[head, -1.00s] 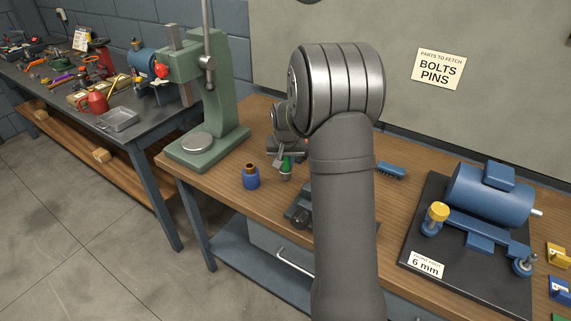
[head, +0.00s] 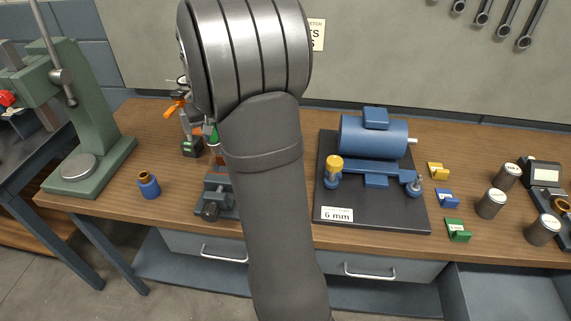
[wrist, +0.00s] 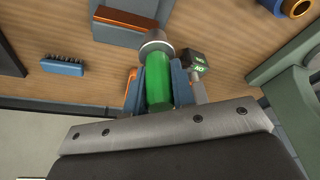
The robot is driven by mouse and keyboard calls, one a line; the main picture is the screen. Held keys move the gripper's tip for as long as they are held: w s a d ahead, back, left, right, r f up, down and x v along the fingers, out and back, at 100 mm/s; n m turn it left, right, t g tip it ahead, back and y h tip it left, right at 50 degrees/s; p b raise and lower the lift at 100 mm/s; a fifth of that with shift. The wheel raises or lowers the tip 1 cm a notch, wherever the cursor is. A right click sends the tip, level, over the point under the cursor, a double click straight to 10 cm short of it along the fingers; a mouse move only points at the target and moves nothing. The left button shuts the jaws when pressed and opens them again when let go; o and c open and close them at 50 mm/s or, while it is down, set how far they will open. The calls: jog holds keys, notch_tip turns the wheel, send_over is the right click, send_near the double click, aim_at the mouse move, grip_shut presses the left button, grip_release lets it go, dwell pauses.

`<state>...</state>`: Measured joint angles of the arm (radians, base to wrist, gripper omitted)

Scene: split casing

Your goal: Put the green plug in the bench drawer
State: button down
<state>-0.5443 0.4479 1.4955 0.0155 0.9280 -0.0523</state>
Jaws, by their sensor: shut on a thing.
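The green plug (wrist: 159,92) stands between my gripper's (wrist: 158,85) two jaws in the wrist view, with a grey metal round end beyond it. My gripper is shut on it. In the head view a bit of the green plug (head: 213,136) shows beside my arm, above the bench; my arm hides most of the gripper. The bench has drawer fronts with bar handles (head: 223,254) and (head: 370,271), both closed. At the lower right an open grey drawer (head: 505,285) shows a bare inside, cut off by the picture edge.
A motor on a black plate (head: 370,205) is at mid bench. Coloured blocks (head: 447,198) and grey cylinders (head: 491,203) are on the right. A brush (wrist: 62,66) lies on the bench.

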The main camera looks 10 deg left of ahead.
notch_tip(320, 180, up, 12)
jog(key=shift+f, duration=0.2)
jog(key=w+d+m+h, duration=0.15)
jog(key=w+d, duration=0.35)
jog(key=d, duration=0.7)
jog(key=w+d+m, duration=0.3)
jog(key=w+d, duration=0.2)
jog(key=d, duration=0.7)
jog(key=s+d+m+h, duration=0.1)
jog(key=s+d+m, duration=0.15)
jog(key=d, duration=1.05)
jog(key=s+d+m, duration=0.2)
jog(key=d+m, duration=0.1)
jog(key=d, duration=1)
jog(key=s+d+m+h, duration=0.1)
jog(key=s+d+m, duration=0.15)
jog(key=d, duration=0.95)
jog(key=s+d+m+g+h, duration=0.1)
jog(key=s+d+m, duration=0.3)
jog(key=s+d, duration=1.25)
jog(key=s+d+m, duration=0.4)
jog(key=s+d, duration=0.9)
jog(key=s, duration=0.6)
jog(key=f, duration=4.1)
jog(key=shift+s+a+f, duration=0.1)
jog(key=shift+s+f, duration=0.1)
jog(key=shift+f, duration=0.1)
